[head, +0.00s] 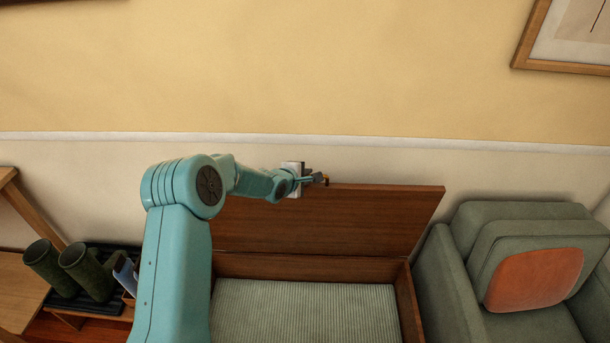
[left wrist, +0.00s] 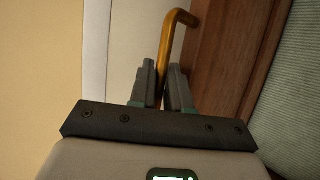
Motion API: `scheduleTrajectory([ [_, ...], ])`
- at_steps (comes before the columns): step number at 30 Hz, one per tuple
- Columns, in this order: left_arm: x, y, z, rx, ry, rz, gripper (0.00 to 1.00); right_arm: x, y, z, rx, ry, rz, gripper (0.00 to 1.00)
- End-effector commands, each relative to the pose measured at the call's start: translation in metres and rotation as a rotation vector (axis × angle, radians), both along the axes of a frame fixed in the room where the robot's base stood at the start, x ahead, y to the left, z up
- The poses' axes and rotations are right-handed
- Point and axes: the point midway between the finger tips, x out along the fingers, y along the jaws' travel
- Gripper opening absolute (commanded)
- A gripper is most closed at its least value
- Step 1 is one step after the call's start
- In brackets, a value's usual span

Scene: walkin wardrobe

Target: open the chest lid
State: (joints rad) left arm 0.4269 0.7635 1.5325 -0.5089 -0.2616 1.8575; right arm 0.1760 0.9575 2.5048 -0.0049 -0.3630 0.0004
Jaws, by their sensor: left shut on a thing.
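The wooden chest lid (head: 370,218) stands raised, nearly upright, at the back of the chest, in front of the wall. The open chest (head: 408,300) shows a grey-green ribbed surface (head: 310,312) inside. My left gripper (head: 318,179) is at the lid's top edge. In the left wrist view, its two fingers (left wrist: 163,88) are shut on a brass handle (left wrist: 180,22) beside the lid's wood (left wrist: 226,55). My left arm hides the left part of the lid and chest. My right gripper is not in view.
A green armchair (head: 440,275) with an orange cushion (head: 535,279) stands close to the chest's right. Dark green boots (head: 86,270) stand on a rack at the left. The wall (head: 400,165) is right behind the lid.

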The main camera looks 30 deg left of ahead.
Motion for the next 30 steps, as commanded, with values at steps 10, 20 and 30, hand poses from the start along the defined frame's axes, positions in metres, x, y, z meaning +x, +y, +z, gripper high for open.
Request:
scheduleTrajectory([
  [10, 0.001, 0.000, -0.001, -0.001, 0.003, -0.001, 0.38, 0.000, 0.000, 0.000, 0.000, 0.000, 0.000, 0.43],
  [20, -0.026, 0.000, 0.016, 0.000, 0.000, 0.001, 0.38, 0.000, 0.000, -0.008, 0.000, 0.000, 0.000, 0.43],
  [30, -0.101, -0.007, 0.066, 0.003, -0.003, 0.002, 0.38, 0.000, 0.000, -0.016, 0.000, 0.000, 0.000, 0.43],
])
